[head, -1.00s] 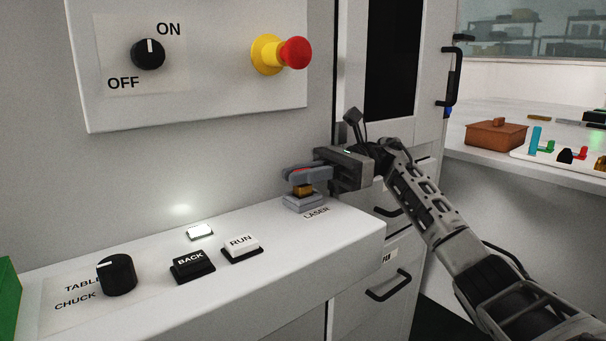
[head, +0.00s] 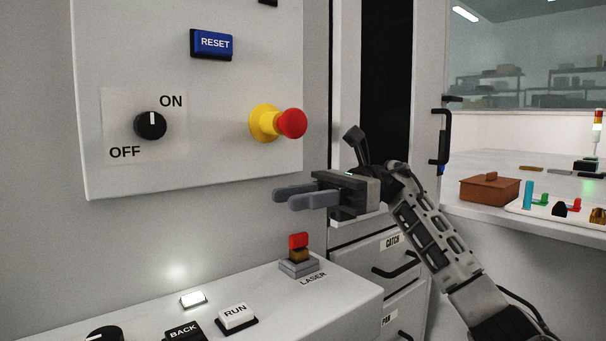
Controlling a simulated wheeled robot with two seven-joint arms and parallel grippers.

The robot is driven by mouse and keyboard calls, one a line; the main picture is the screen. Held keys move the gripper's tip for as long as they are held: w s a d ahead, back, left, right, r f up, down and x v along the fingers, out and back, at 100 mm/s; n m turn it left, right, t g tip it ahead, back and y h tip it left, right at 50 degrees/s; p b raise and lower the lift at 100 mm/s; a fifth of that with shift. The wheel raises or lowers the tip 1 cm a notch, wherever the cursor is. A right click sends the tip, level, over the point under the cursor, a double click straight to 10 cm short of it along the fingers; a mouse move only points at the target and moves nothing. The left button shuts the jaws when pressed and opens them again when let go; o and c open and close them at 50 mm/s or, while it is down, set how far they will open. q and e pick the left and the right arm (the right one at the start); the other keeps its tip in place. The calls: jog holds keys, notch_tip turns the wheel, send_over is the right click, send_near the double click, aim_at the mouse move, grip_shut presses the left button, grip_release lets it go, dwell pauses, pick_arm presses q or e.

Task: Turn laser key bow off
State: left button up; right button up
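The laser key has a red bow (head: 298,240) standing on a brass-coloured barrel (head: 299,255) in a grey base. It is on the sloped white console, beside the LASER label (head: 313,279). My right gripper (head: 280,198) is above the key and apart from it. Its two grey fingers point left with a gap between them, and nothing is held there. The red bow is now fully in view. My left gripper is not in view.
A white panel above carries a black ON/OFF knob (head: 150,125), a blue RESET button (head: 212,43) and a red emergency button (head: 291,124) on a yellow collar. RUN (head: 236,316) and BACK (head: 183,331) buttons sit on the console. Drawers with black handles are at right.

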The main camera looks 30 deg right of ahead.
jog(key=s+a+r, duration=0.5)
jog(key=s, duration=0.3)
jog(key=shift+s+b, duration=0.2)
jog(key=shift+b, duration=0.1)
